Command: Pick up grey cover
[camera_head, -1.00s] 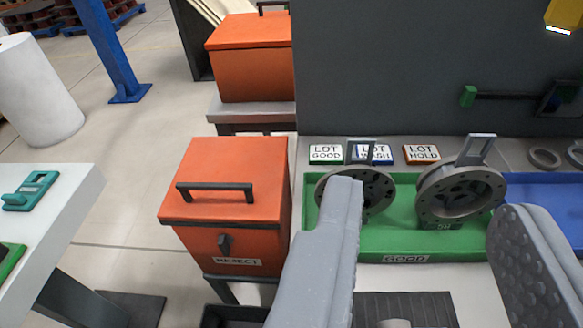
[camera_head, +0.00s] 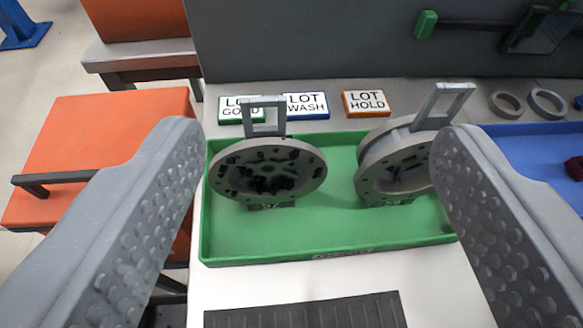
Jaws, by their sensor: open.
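Two round grey covers, each with a square loop handle on top, stand in a green tray (camera_head: 330,232). The left grey cover (camera_head: 268,168) faces me and shows a ring of holes and a dark centre. The right grey cover (camera_head: 395,165) is turned at an angle, its right edge close to or behind my right finger in the picture. My gripper (camera_head: 318,150) is open and empty, its two studded fingers at the left and right of the view. The covers appear beyond and between the fingers, and no contact shows.
Label blocks for LOT GOOD (camera_head: 240,108), LOT WASH (camera_head: 306,105) and LOT HOLD (camera_head: 366,103) lie behind the tray. A blue tray (camera_head: 530,150) is at right, with loose grey rings (camera_head: 546,103) behind it. A dark ribbed mat (camera_head: 305,312) lies in front.

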